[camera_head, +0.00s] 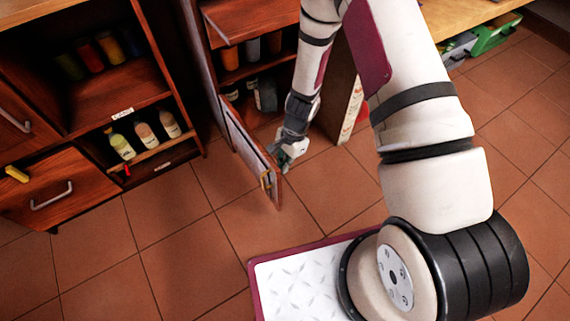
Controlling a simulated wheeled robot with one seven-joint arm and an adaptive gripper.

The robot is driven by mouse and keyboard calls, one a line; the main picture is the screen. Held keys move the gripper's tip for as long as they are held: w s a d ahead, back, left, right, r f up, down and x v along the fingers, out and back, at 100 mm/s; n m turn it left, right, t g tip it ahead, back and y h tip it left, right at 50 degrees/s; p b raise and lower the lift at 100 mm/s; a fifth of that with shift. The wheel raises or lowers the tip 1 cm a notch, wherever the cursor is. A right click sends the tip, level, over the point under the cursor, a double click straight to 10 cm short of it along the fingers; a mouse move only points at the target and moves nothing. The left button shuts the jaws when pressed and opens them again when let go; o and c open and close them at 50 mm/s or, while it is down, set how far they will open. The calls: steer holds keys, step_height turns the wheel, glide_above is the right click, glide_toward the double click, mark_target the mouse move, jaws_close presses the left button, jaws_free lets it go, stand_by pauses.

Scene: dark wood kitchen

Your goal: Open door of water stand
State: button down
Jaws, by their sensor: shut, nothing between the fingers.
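The water stand (228,33) is a reddish-brown wooden cabinet at the top centre, with dark bottles and containers on its inner shelves. Its lower door (246,146) stands ajar, swung out toward me over the floor, and its free edge is at the lower right. My gripper (277,157) is shut and empty at the inner, right side of the door, close to its free edge. Whether the fingers touch the door I cannot tell. My forearm hides part of the cabinet's right side.
An open shelf unit (108,92) with bottles (146,137) and a handled drawer (45,195) stands at the left. A narrow patterned panel (352,108) is right of my forearm. A green object (495,33) lies at the upper right. The tiled floor (150,235) in front is clear.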

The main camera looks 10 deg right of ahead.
steer(key=w+d+r+p, duration=0.2)
steer(key=d+r+p, duration=0.2)
steer(key=r, duration=0.5)
steer(key=shift+d+r, duration=0.35)
steer(key=shift+d, duration=0.65)
steer(key=shift+r, duration=0.1)
